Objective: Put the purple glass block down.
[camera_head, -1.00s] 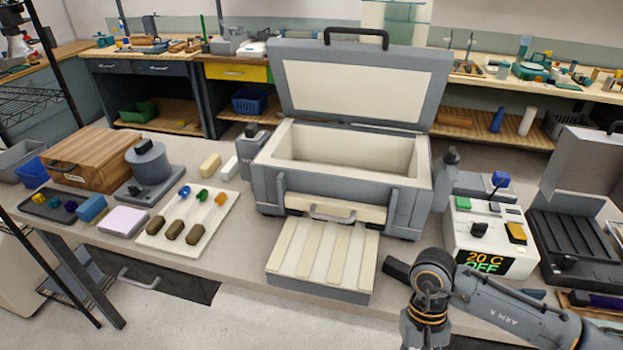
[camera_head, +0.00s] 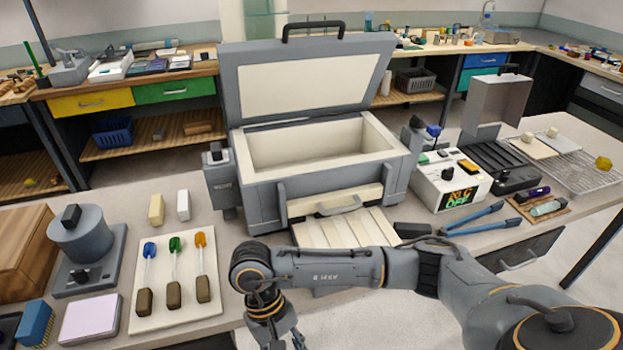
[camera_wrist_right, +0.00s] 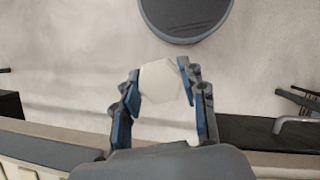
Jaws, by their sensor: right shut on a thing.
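My right gripper (camera_head: 280,338) hangs at the bottom of the head view, in front of the bench edge. In the right wrist view, its two blue-lined fingers (camera_wrist_right: 165,110) are shut on a pale, whitish, many-sided block (camera_wrist_right: 161,84). No purple tint shows on it. The head view does not clearly show the held block, as the gripper is cut off by the bottom edge. A purple bar (camera_head: 535,193) lies at the far right beside a teal bar (camera_head: 548,208). My left gripper is not in view.
A grey kiln (camera_head: 310,200) stands open, its slatted cream ramp (camera_head: 345,230) partly behind my arm. At left are a pale board (camera_head: 143,312) with three coloured-tip tools, a lavender pad (camera_head: 90,317) and a wooden box (camera_head: 22,255). Blue tongs (camera_head: 478,222) lie right of the kiln.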

